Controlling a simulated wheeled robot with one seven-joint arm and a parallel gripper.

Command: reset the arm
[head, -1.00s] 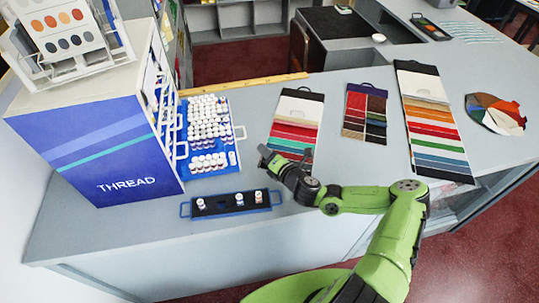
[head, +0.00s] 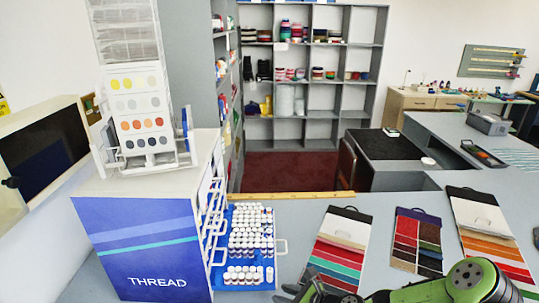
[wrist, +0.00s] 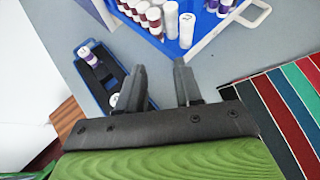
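My green arm (head: 450,289) shows at the bottom right of the head view. My gripper (head: 296,290) is at the bottom edge there, partly cut off, near the striped swatch card (head: 337,247). In the wrist view my gripper (wrist: 160,72) has its two dark fingers apart, with nothing visible between them. It hangs above the grey counter (wrist: 225,62), between a small dark blue-edged tray (wrist: 112,66) and the blue spool drawer (wrist: 205,38).
The blue THREAD cabinet (head: 150,240) stands at the left, with its drawer of spools (head: 250,245) pulled out. More swatch cards (head: 417,240) lie to the right. The small tray holds a purple-and-white spool (wrist: 88,54). Shelves (head: 310,75) stand behind.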

